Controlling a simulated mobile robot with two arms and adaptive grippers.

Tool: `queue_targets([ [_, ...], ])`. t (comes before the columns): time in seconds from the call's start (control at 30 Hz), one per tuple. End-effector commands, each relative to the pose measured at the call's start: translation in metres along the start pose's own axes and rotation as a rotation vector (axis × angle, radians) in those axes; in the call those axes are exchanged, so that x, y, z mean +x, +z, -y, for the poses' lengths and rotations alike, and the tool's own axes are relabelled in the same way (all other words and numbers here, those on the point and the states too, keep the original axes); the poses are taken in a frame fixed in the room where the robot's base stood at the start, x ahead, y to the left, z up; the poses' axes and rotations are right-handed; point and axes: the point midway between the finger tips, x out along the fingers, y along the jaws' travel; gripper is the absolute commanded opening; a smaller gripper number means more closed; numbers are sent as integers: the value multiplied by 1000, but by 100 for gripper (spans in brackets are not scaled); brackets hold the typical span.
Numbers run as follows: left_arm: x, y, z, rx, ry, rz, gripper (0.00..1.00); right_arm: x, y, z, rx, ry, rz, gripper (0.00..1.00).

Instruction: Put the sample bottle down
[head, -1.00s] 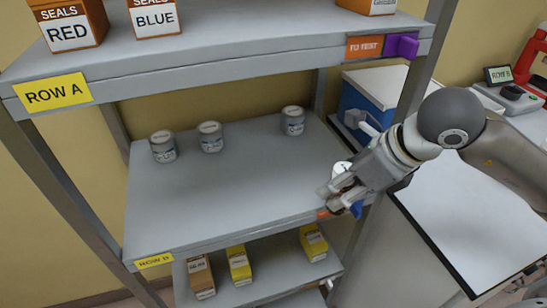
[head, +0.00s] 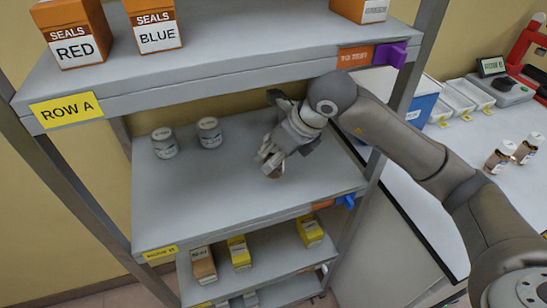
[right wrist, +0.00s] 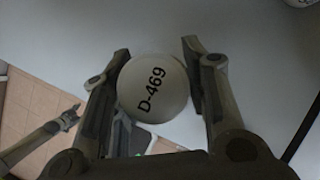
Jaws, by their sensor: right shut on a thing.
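My right gripper (head: 268,162) is over the middle shelf, at its right part. Its fingers (right wrist: 147,75) are shut around a sample bottle with a round pale lid (right wrist: 152,88) marked D-469. In the head view only a small brownish part of this bottle (head: 276,173) shows under the fingers. It is at or just above the shelf board (head: 215,205); I cannot tell whether it touches. My left gripper does not show in the head view.
Two grey-lidded containers (head: 164,142) (head: 209,132) stand at the shelf's back left; a third is hidden behind my arm. Orange boxes (head: 72,35) stand above, yellow boxes (head: 240,252) below. Two brown bottles (head: 499,157) (head: 528,148) stand on the bench at right. The shelf's left front is clear.

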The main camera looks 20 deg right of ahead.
Motion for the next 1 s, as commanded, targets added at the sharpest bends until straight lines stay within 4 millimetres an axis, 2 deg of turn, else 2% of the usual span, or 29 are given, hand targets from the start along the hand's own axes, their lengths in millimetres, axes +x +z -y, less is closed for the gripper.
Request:
queue_targets([
  [0.2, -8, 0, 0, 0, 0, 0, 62, 20, -13, 0, 0, 2, -2, 15],
  [0.6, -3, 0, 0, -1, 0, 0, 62, 26, -16, 0, 0, 0, 1, 15],
  [0.63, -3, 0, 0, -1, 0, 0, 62, 26, -16, 0, 0, 0, 0, 43],
  [0.7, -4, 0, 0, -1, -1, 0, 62, 25, -15, 0, 0, 0, -1, 52],
  [0.8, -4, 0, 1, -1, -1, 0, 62, 25, -15, 0, 0, 0, -1, 63],
  [1.0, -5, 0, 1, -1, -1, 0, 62, 25, -15, 0, 0, 0, -1, 63],
])
